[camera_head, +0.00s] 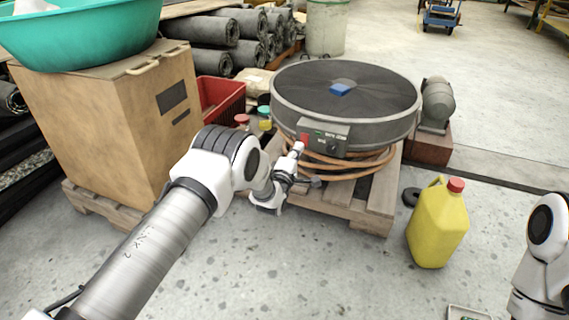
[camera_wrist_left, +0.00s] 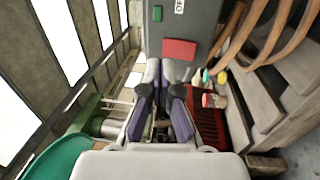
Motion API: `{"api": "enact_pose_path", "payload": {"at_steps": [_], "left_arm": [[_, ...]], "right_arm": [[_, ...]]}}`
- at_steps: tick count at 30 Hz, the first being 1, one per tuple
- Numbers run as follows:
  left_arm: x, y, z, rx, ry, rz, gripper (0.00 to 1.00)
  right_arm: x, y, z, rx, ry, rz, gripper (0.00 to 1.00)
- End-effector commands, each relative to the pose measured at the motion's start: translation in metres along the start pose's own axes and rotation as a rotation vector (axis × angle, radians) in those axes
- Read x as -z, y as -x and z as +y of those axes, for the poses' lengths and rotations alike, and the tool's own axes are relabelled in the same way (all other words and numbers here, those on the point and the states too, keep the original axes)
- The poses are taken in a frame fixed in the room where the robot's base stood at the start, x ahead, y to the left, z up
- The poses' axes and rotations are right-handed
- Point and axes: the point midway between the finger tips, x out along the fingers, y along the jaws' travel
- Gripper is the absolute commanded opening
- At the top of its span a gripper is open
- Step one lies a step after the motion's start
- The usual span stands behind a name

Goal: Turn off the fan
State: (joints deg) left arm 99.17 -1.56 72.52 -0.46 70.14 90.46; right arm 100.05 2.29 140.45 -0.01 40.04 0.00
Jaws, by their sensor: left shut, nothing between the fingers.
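The fan (camera_head: 300,90) is a wide round grey drum with a dark top grille, lying flat on a wooden pallet. Its grey control box (camera_head: 338,129) faces me, with a red button (camera_head: 305,138) at the left and a dark knob (camera_head: 332,146) to its right. My left gripper (camera_head: 297,148) is shut and empty, its tips close to the red button. In the left wrist view the fingertips (camera_wrist_left: 166,70) are together just below the red button (camera_wrist_left: 180,50) on the control box (camera_wrist_left: 190,22). I cannot tell whether they touch it. Part of my right arm shows at the right edge, without its gripper.
Coiled orange hose (camera_head: 350,163) lies under the fan on the pallet (camera_head: 365,212). A yellow jug (camera_head: 437,230) stands to the right. A wooden cabinet (camera_head: 85,130) with a teal basin (camera_head: 85,35) and a red crate (camera_head: 222,98) are at the left. Front floor is mostly clear.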

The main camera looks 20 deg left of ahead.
Motion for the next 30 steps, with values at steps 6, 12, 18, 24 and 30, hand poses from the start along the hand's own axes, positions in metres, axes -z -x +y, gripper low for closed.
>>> {"api": "enact_pose_path", "payload": {"at_steps": [6, 12, 18, 24, 30], "left_arm": [[0.000, 0.049, 0.020, 0.006, 0.000, 0.000, 0.00], [0.000, 0.081, 0.025, 0.003, 0.000, 0.000, 0.00], [0.000, 0.088, 0.024, 0.001, 0.000, 0.000, 0.00], [0.000, 0.088, 0.024, 0.001, 0.000, 0.000, 0.00], [0.005, 0.092, 0.021, 0.014, 0.000, 0.008, 0.00]], "right_arm": [[0.002, 0.036, 0.000, 0.000, 0.000, 0.007, 0.40], [0.002, 0.048, 0.000, 0.000, 0.000, 0.006, 0.40], [0.002, 0.048, 0.000, 0.000, 0.000, 0.006, 0.40], [0.002, 0.048, 0.000, 0.000, 0.000, 0.006, 0.40], [0.002, 0.048, 0.000, 0.000, 0.000, 0.006, 0.40]]}}
